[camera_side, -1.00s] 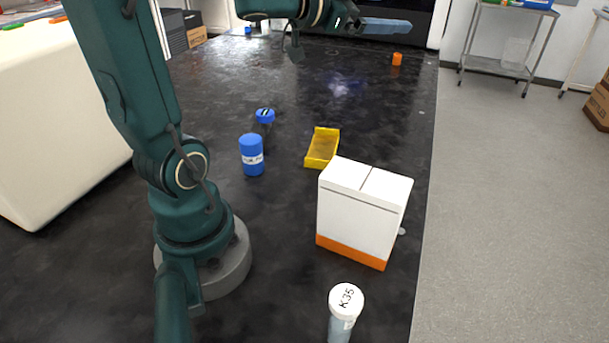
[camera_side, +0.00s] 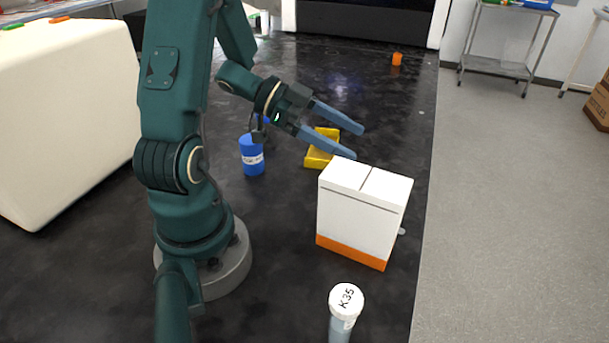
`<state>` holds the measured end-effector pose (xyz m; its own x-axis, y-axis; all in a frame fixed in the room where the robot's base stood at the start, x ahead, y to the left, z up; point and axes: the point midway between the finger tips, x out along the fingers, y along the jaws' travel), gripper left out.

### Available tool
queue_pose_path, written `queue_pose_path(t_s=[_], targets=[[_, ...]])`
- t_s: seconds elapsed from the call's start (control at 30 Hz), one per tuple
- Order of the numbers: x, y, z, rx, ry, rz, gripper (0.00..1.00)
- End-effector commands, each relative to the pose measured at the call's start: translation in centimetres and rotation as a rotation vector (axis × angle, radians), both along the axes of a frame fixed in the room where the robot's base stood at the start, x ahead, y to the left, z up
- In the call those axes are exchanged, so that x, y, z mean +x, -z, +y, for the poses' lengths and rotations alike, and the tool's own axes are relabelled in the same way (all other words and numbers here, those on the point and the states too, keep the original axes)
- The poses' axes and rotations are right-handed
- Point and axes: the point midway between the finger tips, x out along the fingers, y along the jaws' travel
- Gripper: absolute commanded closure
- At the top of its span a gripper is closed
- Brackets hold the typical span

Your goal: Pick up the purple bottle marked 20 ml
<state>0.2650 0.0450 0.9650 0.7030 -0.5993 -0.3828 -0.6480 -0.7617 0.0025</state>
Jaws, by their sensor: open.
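No purple bottle shows in this view, and no 20 ml marking can be read. My gripper (camera_side: 358,143) is open and empty, its two blue-grey fingers pointing right. In the picture it lies over part of the yellow tray and above the white box. A blue bottle (camera_side: 252,156) with a white label stands upright left of the tray; its label is too small to read. A second blue-capped item behind it is mostly hidden by my gripper.
A white box with an orange base (camera_side: 362,215) stands right of centre. A white-capped bottle marked K35 (camera_side: 345,302) is at the front. The yellow tray (camera_side: 318,160) lies behind the box. A small orange item (camera_side: 397,59) is far back.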

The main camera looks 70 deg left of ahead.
Motion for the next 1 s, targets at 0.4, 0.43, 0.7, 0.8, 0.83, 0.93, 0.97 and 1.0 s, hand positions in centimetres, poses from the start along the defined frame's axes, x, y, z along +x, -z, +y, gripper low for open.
queue_pose_path(t_s=[0.4, 0.43, 0.7, 0.8, 0.83, 0.93, 0.97, 1.0], targets=[[0.0, 7.9, 0.0, -0.002, -0.002, 0.002, 0.08], [0.0, 8.0, 0.0, -0.001, -0.002, 0.001, 0.08], [1.4, 9.2, -1.2, 0.002, 0.003, -0.001, 0.08], [2.3, 9.7, -2.0, 0.002, 0.004, 0.000, 0.08], [2.5, 9.8, -2.2, 0.002, 0.003, -0.001, 0.08], [3.2, 10.1, -2.7, 0.002, 0.002, -0.001, 0.08], [3.3, 10.2, -2.8, 0.003, 0.001, -0.001, 0.08], [3.5, 10.3, -2.9, 0.003, 0.000, -0.001, 0.08]])
